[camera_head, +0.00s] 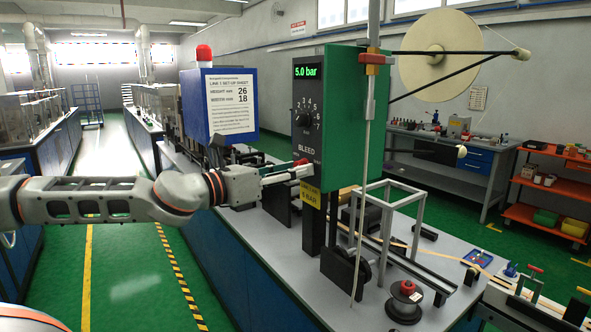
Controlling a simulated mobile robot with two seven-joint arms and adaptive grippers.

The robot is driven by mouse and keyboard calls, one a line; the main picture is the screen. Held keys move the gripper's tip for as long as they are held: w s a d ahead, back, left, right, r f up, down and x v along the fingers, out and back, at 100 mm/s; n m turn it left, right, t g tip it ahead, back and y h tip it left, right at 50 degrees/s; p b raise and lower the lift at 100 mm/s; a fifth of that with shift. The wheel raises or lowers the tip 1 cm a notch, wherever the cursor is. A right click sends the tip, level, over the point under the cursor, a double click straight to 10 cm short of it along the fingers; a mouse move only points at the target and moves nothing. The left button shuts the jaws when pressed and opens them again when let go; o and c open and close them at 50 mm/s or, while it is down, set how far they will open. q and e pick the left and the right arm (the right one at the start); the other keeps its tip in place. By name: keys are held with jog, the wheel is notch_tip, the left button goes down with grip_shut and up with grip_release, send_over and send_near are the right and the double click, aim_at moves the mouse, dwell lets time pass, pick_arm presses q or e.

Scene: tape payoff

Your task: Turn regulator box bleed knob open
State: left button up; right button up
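The green regulator box (343,130) stands on posts above the grey bench. Its dark front panel shows "5.0 bar" on a display (307,71), a black dial (304,120) numbered about 3 to 7, and the word BLEED. A small red bleed knob (301,162) shows below that word, partly hidden by my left gripper. My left gripper (305,171) reaches in from the left, with its fingertips at the knob and close to the panel. Whether the fingers are closed on the knob cannot be made out. My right gripper is not in view.
A blue box (242,98) with a height and width sheet and red beacon stands left of the regulator box. A thin vertical rod (365,180) runs in front of its right side. A metal frame (388,215) and a black-and-red spool (404,300) occupy the grey bench (310,285).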

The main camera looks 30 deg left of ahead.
pick_arm(q)
jog(key=shift+s, duration=0.1)
grip_shut()
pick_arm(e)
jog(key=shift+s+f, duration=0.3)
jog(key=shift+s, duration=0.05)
